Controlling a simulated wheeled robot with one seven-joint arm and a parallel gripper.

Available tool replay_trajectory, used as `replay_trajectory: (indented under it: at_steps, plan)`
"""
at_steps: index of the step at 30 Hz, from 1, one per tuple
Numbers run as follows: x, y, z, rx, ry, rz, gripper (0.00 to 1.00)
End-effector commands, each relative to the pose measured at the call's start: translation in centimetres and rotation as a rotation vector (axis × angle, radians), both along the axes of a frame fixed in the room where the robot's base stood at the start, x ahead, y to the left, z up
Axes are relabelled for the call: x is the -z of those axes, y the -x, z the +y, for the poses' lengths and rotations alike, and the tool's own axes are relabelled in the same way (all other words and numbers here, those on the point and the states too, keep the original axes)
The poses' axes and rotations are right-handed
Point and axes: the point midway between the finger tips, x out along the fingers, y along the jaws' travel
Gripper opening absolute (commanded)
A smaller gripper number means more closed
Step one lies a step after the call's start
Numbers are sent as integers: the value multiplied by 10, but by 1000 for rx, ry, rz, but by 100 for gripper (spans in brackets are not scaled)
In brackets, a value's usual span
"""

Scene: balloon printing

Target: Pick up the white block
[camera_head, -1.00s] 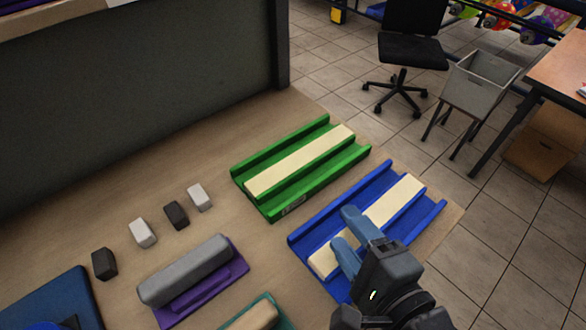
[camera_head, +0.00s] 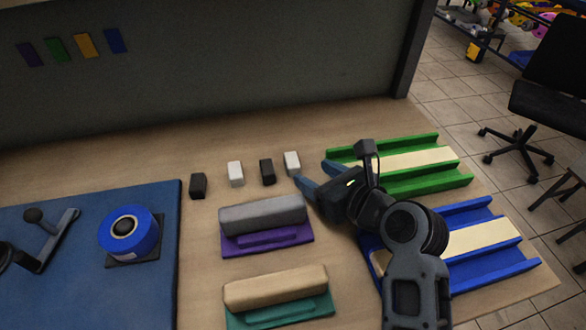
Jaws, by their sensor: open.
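Two white blocks stand on the wooden table in a row with two black ones. One white block (camera_head: 236,174) is second from the left. The other white block (camera_head: 292,163) is at the row's right end. My gripper (camera_head: 316,175) has blue fingers, is open and points left. Its fingertips are just right of the right-end white block, and nothing shows between them. Whether a finger touches that block cannot be told.
Black blocks (camera_head: 198,186) and (camera_head: 267,172) flank the left white block. A grey-topped purple holder (camera_head: 263,221) and a tan-topped teal one (camera_head: 275,297) lie in front. Green (camera_head: 400,163) and blue (camera_head: 490,242) trays are right; a grey panel (camera_head: 220,70) stands behind.

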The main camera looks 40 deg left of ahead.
Motion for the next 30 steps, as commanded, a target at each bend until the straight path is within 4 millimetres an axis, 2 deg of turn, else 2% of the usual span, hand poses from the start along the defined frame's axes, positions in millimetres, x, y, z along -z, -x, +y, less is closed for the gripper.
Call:
replay_trajectory:
  at_steps: [16,26,30]
  plan:
    - [21,-16,60,-1,2,-1,58]
    - [24,-18,66,1,1,-2,58]
    - [24,-18,66,1,1,-2,46]
